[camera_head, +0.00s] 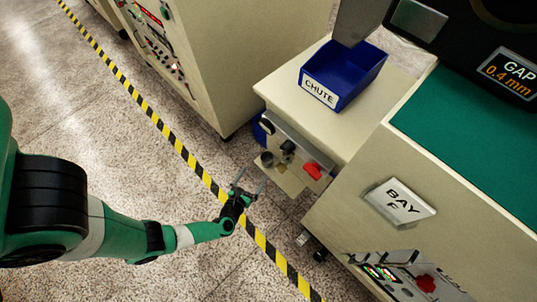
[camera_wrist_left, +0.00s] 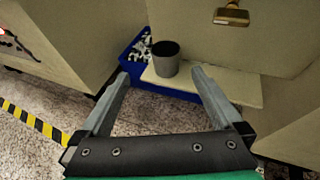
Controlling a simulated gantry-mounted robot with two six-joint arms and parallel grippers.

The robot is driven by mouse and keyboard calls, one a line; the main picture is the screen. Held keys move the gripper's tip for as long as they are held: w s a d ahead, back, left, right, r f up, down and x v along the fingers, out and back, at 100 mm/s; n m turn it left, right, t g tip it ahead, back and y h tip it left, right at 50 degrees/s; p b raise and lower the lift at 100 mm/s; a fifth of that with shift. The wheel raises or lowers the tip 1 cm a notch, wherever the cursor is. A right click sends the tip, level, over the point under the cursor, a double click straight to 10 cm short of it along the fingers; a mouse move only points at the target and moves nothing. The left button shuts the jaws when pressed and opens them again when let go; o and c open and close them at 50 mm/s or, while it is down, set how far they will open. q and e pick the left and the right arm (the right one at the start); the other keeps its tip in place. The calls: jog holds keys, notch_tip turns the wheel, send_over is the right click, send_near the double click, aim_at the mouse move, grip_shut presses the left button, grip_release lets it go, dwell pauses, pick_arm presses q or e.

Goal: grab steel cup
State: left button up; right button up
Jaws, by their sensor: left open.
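The steel cup (camera_wrist_left: 166,57) is a dark grey, open-topped cup standing upright on a small beige shelf (camera_wrist_left: 225,90) in the left wrist view. In the head view the cup (camera_head: 267,159) shows small on the shelf (camera_head: 288,180) low at the front of a beige cabinet. My left gripper (camera_head: 250,184) is open and empty, just in front of the shelf. In the left wrist view its two fingers (camera_wrist_left: 160,76) point toward the cup, which appears between and beyond the tips, apart from them. My right gripper is out of view.
A blue bin (camera_wrist_left: 133,62) with small pale pieces sits beside the shelf. The cabinet front (camera_head: 296,146) carries a red knob (camera_head: 312,170). A blue chute tray (camera_head: 345,72) is on top. The Bay F machine (camera_head: 340,215) stands close at right. Open floor lies at left.

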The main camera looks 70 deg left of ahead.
pick_arm(q)
jog(key=b, duration=0.2)
send_near(269, 153)
jog(key=b+x, duration=0.1)
jog(key=x, duration=0.2)
jog(key=b+x, duration=0.1)
jog(key=x, duration=0.1)
jog(key=shift+w+a+f+b, duration=0.1)
jog(key=shift+w+f+b, duration=0.2)
jog(key=shift+f+b, duration=0.05)
jog(key=shift+w+a, duration=0.1)
jog(key=shift+a, duration=0.05)
jog(key=shift+c, duration=1)
jog(key=c, duration=1.3)
jog(key=shift+r, duration=0.1)
